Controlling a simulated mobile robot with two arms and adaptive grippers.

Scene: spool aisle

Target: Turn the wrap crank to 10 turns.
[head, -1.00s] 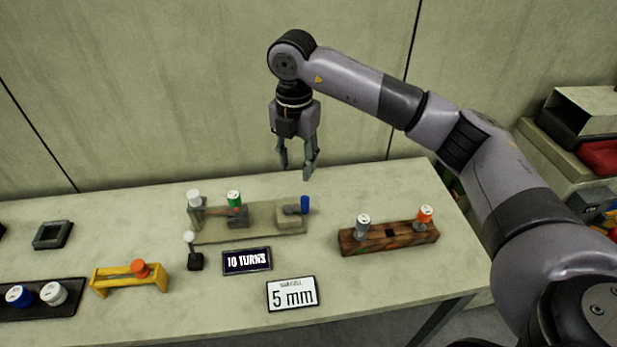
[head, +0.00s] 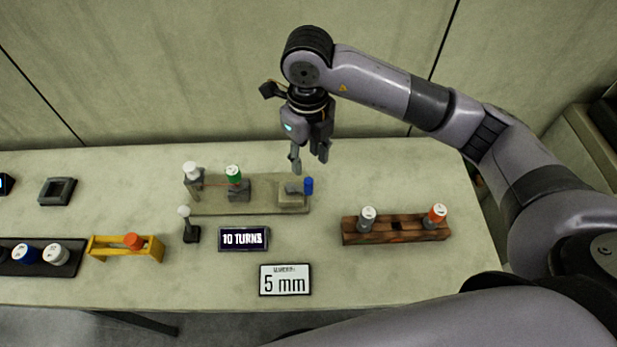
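The wrap device is a beige base (head: 255,208) on the table with a grey post under a white cap (head: 192,169) at its left. A green-capped spool (head: 233,176) stands in its middle, with a thin red line at its side. At the base's right end is a block with the crank, which has a blue knob (head: 309,186). A dark sign (head: 243,239) in front reads "10 TURNS". My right gripper (head: 310,160) hangs above and behind the blue knob, fingers pointing down, apart and empty. My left gripper is out of view.
A card (head: 285,279) reads "5 mm". A wooden rack (head: 395,230) with grey and orange spools is at the right. A small lever (head: 186,224), a yellow holder (head: 126,249), a black tray (head: 38,262) and a square frame (head: 57,190) are at the left.

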